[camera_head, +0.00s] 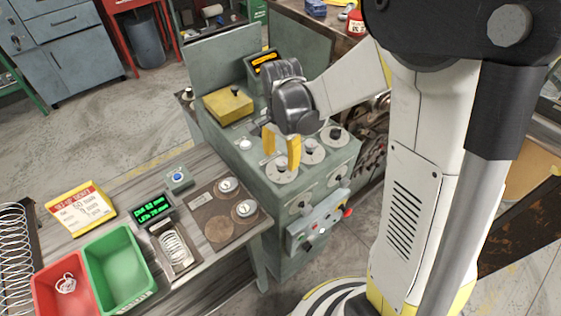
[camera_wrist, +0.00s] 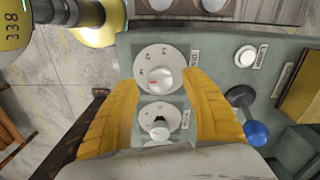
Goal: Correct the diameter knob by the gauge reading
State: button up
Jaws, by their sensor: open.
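In the head view my gripper (camera_head: 281,155) hangs with open yellow fingers over the near left dial of the grey-green coiler (camera_head: 262,195). In the wrist view my open gripper (camera_wrist: 162,82) has one finger on each side of a white knob (camera_wrist: 162,80) with a red mark on a numbered dial. Contact cannot be told. The knob's label is too small to read, so I cannot confirm it is the diameter knob. A gauge display (camera_head: 152,210) shows green diameter and length lines, with blurred digits. A spring (camera_head: 174,247) lies in the tray beside it.
A smaller dial knob (camera_wrist: 158,128) sits between the fingers nearer my palm. A blue-ball lever (camera_wrist: 257,133) and white button (camera_wrist: 245,55) stand to the right. The bench holds a yellow setup sheet (camera_head: 80,208), a red bin (camera_head: 48,287) and a green bin (camera_head: 118,272).

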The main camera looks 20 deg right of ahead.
jog(key=shift+f, duration=1)
jog(key=shift+c, duration=0.4)
jog(key=c, duration=1.1)
jog(key=shift+n+b, duration=0.3)
jog(key=shift+n, duration=0.1)
jog(key=n+b, duration=0.1)
jog(key=n, duration=0.2)
jog(key=shift+n, duration=0.4)
jog(key=n+b, duration=0.1)
jog(key=n, duration=0.4)
jog(key=shift+s+d, duration=0.1)
jog(key=n+b, duration=0.1)
jog(key=n, duration=0.4)
jog(key=shift+d+n, duration=0.1)
jog(key=shift+n, duration=2.6)
